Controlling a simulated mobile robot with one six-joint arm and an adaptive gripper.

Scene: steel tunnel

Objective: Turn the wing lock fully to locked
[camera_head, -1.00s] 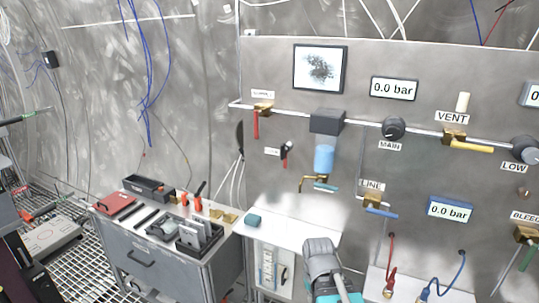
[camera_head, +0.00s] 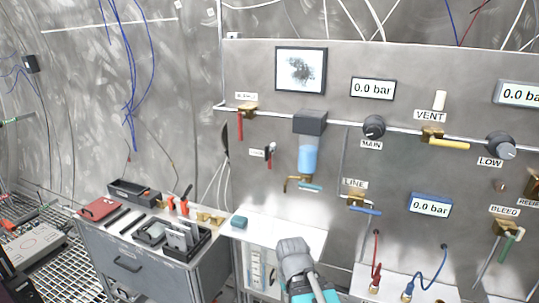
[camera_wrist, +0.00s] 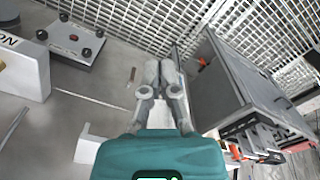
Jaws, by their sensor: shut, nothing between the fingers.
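A small red and black handle (camera_head: 270,153) sits on the grey wall panel beside a small label that is too small to read clearly. It may be the wing lock, but I cannot be sure, and its turn position is not clear. My gripper (camera_head: 292,243) is low in front of the panel, below and slightly right of that handle and well apart from it. In the wrist view my gripper (camera_wrist: 166,68) has its grey fingers together with nothing between them. The handle is not recognisable in the wrist view.
A grey cabinet (camera_head: 130,264) with tools on top stands at left. Valves, gauges and a blue cylinder (camera_head: 308,155) project from the panel. Red and blue hoses (camera_head: 432,281) are at lower right.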

